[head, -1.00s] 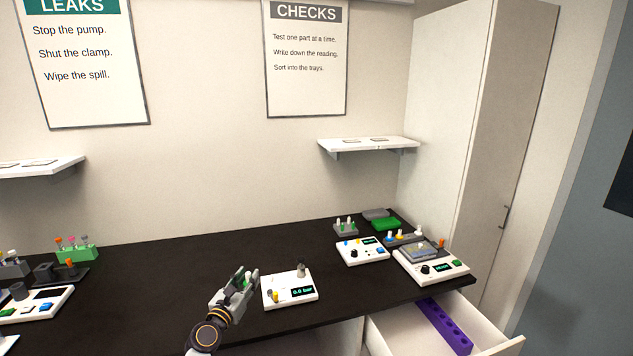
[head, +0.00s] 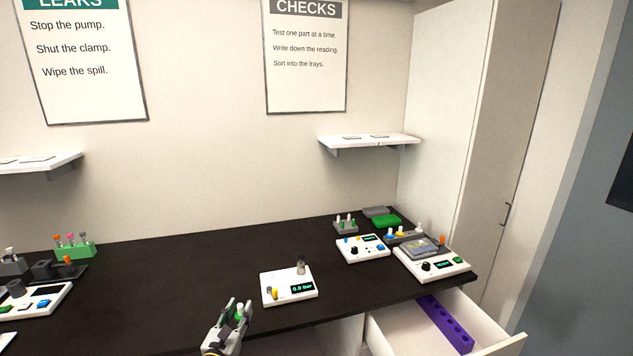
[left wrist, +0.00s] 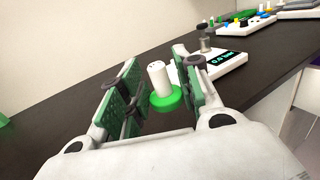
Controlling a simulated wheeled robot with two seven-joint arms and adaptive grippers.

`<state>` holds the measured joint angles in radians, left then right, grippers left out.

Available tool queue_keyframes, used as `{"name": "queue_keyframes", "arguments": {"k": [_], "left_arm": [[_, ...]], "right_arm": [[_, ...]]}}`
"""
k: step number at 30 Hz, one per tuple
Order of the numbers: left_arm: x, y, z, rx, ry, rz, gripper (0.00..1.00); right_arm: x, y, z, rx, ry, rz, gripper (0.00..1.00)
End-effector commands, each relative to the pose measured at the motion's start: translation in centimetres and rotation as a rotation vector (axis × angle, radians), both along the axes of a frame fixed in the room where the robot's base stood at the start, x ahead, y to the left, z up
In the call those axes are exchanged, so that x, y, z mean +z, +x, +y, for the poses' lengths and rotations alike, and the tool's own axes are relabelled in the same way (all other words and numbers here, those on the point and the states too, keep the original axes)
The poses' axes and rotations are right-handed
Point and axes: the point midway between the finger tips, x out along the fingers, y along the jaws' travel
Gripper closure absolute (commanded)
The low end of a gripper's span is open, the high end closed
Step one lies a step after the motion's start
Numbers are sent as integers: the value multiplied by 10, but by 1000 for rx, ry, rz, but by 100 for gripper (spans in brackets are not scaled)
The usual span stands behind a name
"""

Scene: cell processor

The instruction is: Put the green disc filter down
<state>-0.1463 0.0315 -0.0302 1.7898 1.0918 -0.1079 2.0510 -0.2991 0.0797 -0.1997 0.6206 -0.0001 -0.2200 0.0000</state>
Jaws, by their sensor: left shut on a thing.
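The green disc filter (left wrist: 166,98) is a green disc with a white cylindrical stem. My left gripper (left wrist: 155,88) is shut on it, and it sits between the two green-padded fingers in the left wrist view. In the head view my left gripper (head: 238,312) is at the bottom, over the near part of the dark bench (head: 160,285). A small bit of the filter (head: 240,311) shows there between the fingers. Whether the filter touches the bench is not clear. My right gripper is in neither view.
A white pressure device (head: 289,287) reading 0.0 bar stands just right of the left gripper. More devices, a green tray (head: 386,221) and a grey tray (head: 375,211) are at the back right. An open drawer (head: 395,338) holds a purple rack (head: 444,324). The bench's middle is bare.

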Motion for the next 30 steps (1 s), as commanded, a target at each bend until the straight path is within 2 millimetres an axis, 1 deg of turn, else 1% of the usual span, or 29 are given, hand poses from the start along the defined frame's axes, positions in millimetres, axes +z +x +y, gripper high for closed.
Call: {"name": "queue_keyframes", "arguments": {"k": [1,6,21,27,30], "left_arm": [[-7,-8,0,6,3,2,100],[-21,-33,0,31,3,1,100],[-55,-109,-4,101,-16,12,100],[-62,-130,-6,122,-24,20,100],[-64,-136,-6,127,-27,22,100]], "right_arm": [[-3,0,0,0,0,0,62],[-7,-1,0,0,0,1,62],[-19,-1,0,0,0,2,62],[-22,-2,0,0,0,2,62],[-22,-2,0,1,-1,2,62]]}}
